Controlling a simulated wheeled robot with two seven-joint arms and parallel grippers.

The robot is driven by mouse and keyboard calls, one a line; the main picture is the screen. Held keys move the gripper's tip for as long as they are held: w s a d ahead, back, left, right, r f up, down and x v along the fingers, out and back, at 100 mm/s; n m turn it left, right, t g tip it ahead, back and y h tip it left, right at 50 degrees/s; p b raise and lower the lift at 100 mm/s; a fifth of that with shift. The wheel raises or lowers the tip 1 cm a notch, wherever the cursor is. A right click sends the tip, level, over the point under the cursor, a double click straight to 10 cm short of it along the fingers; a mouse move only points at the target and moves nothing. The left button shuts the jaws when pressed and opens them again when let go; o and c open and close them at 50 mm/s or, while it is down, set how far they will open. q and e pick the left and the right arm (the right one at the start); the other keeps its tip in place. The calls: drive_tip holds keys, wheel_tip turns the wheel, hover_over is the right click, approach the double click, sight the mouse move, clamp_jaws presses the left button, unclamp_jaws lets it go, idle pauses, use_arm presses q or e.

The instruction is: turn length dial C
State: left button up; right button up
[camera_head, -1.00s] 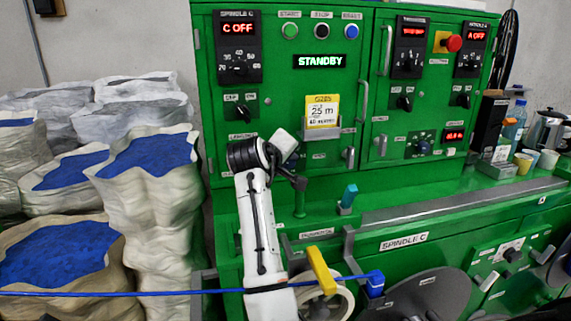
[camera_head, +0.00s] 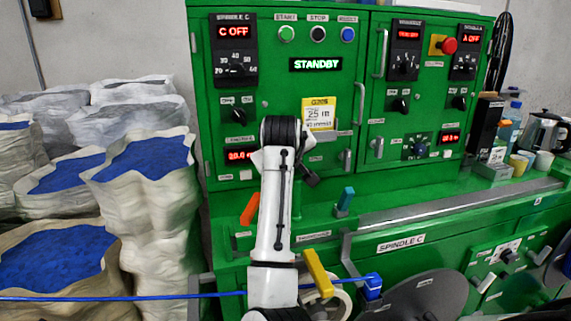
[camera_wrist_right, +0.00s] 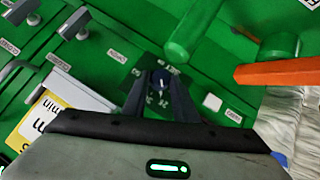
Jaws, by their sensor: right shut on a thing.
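Length dial C (camera_wrist_right: 161,77) shows in the right wrist view as a dark round knob with a white mark, on a dark plate with a number scale. My right gripper (camera_wrist_right: 160,90) has its two fingers on either side of this knob and is shut on it. In the head view my right arm (camera_head: 275,205) reaches up to the green cabinet, and its wrist hides the dial and the fingers. The red length display (camera_head: 239,156) is lit left of the wrist; it seems to read about 10. My left gripper is not in view.
A yellow and white card (camera_head: 319,113) reading 25 m sits just right of my wrist. An orange lever (camera_head: 250,209) stands below left, near the gripper in the wrist view. A blue cable (camera_head: 120,298) runs across the front. Sacks (camera_head: 150,170) stand at left.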

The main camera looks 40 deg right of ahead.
drive_tip(key=o, duration=1)
drive_tip(key=shift+o, duration=0.2)
drive_tip(key=v, duration=1)
drive_tip(key=shift+b, duration=0.45)
drive_tip(key=shift+s, duration=0.15)
